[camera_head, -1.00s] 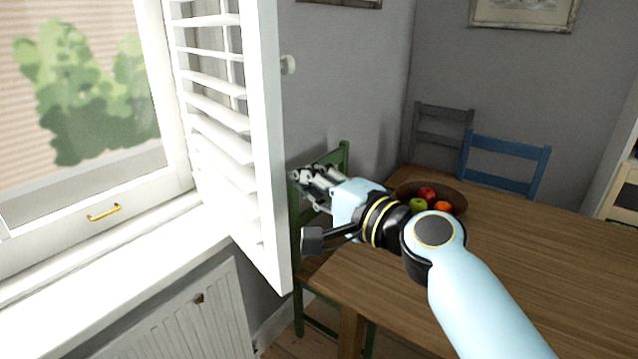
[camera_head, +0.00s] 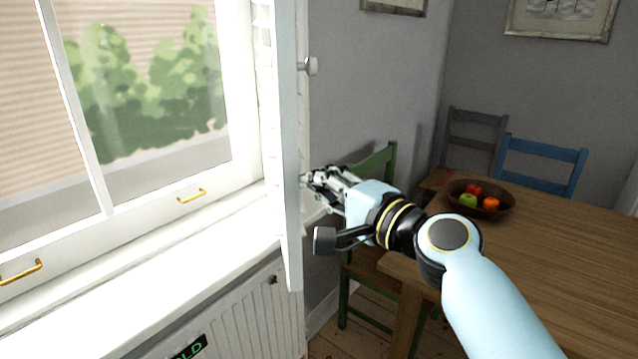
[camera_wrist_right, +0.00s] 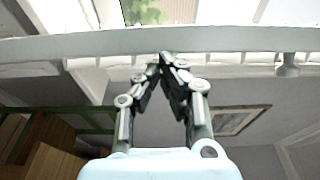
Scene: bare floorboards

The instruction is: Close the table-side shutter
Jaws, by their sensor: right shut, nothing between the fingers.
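The table-side shutter (camera_head: 287,180) is a white slatted panel at the window's right side. I see it nearly edge-on in the head view, standing out from the window. Contact seems likely, but I cannot be sure. My left gripper is out of view.
A green chair (camera_head: 375,165) stands behind my right arm. The wooden table (camera_head: 560,255) bears a fruit bowl (camera_head: 510,202). A blue chair (camera_head: 540,165) stands behind it.

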